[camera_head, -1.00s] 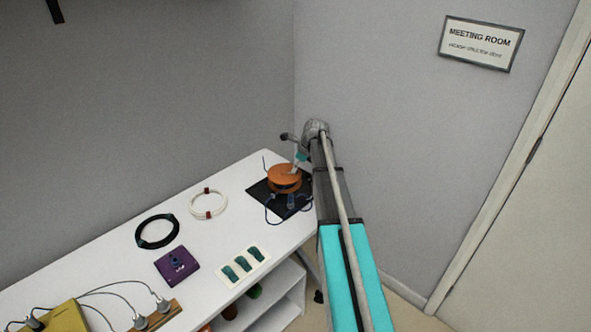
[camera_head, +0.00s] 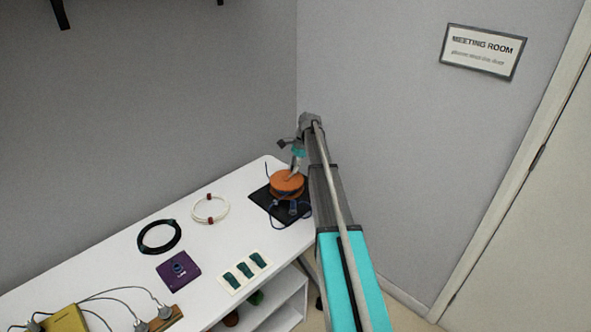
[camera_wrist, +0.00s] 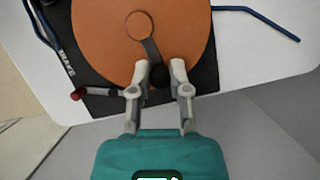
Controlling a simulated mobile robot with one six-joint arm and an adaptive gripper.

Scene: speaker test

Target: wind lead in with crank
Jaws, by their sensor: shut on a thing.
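An orange reel (camera_head: 287,181) stands on a black base (camera_head: 262,197) at the far right end of the white table. In the wrist view the orange reel (camera_wrist: 90,30) fills the top, with a dark crank arm (camera_wrist: 149,50) running from its hub to a black knob (camera_wrist: 159,77). My gripper (camera_wrist: 160,75) is shut on the crank knob, one finger on each side. In the head view my gripper (camera_head: 294,170) is small, over the top of the reel. A blue lead (camera_head: 277,212) comes off the reel and lies in a loop at the base's front edge.
The white table (camera_head: 225,235) also bears a white coil (camera_head: 226,210), a black coil (camera_head: 141,245), a purple box (camera_head: 190,272), a panel with teal switches (camera_head: 265,254) and a yellow box (camera_head: 65,322) with plugged cables. Grey walls close in behind and right of the reel.

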